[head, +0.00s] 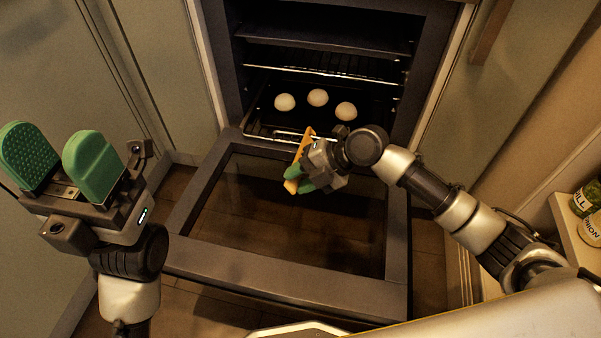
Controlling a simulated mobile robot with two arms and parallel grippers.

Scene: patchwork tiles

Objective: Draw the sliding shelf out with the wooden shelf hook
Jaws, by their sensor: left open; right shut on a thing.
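The sliding shelf (258,122) is a dark rack low inside the oven, with a bright front rail. Several pale round buns sit on it, among them one bun (285,102) at the left. My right gripper (302,181) is shut on the wooden shelf hook (304,146), a flat orange-tan stick. The hook's upper end reaches close to the shelf's front rail; I cannot tell whether it touches or has caught it. My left gripper (62,165) is open and empty at the far left, its green pads apart, well away from the oven.
The oven door (290,275) is folded down below my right gripper, with a dark glass panel. An empty upper rack (330,75) is above the buns. Cabinet fronts (165,60) flank the oven. Jars (586,198) stand on a ledge at the right.

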